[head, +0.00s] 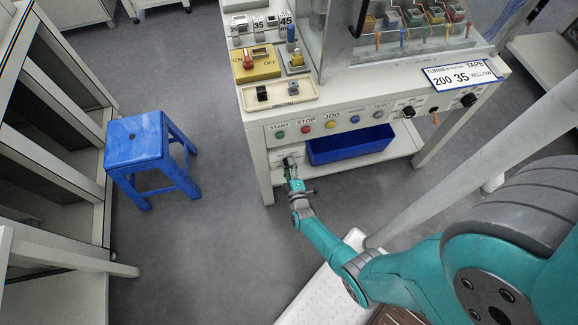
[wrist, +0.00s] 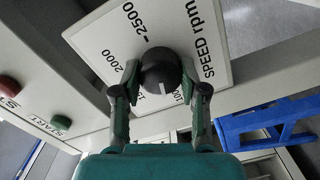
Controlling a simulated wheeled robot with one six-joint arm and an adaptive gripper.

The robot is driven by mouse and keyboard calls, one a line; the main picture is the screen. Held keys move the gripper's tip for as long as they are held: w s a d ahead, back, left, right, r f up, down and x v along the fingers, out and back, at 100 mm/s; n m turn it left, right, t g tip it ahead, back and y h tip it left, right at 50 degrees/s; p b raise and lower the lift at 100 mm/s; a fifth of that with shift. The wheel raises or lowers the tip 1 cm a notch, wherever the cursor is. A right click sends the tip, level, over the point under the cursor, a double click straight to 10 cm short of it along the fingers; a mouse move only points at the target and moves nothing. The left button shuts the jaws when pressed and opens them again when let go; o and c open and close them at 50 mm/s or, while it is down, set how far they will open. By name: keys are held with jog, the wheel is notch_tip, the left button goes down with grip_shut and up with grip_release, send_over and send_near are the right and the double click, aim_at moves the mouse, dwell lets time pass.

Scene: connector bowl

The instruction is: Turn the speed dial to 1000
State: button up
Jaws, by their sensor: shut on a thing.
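The speed dial (wrist: 162,73) is a round dark knob on a white plate marked "SPEED rpm" (wrist: 200,40). The plate carries the numbers 2500, 2000 and others partly hidden by the fingers. My gripper (wrist: 160,85) is shut on the dial, one finger on each side. A pale mark shows on the knob's lower side; I cannot tell exactly which number it points at. In the head view my gripper (head: 289,174) reaches the plate (head: 287,158) on the machine's front left, and it hides most of the dial.
A green START button (head: 280,135) and a red STOP button (head: 306,129) sit above the plate. A blue bin (head: 350,145) is to the right on the lower shelf. A blue stool (head: 137,140) stands on the floor to the left, with clear floor between.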

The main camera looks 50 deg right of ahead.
jog(key=shift+n, duration=1.3)
jog(key=o, duration=1.1)
jog(key=shift+o, duration=0.2)
jog(key=v, duration=1.2)
jog(key=shift+f, duration=0.1)
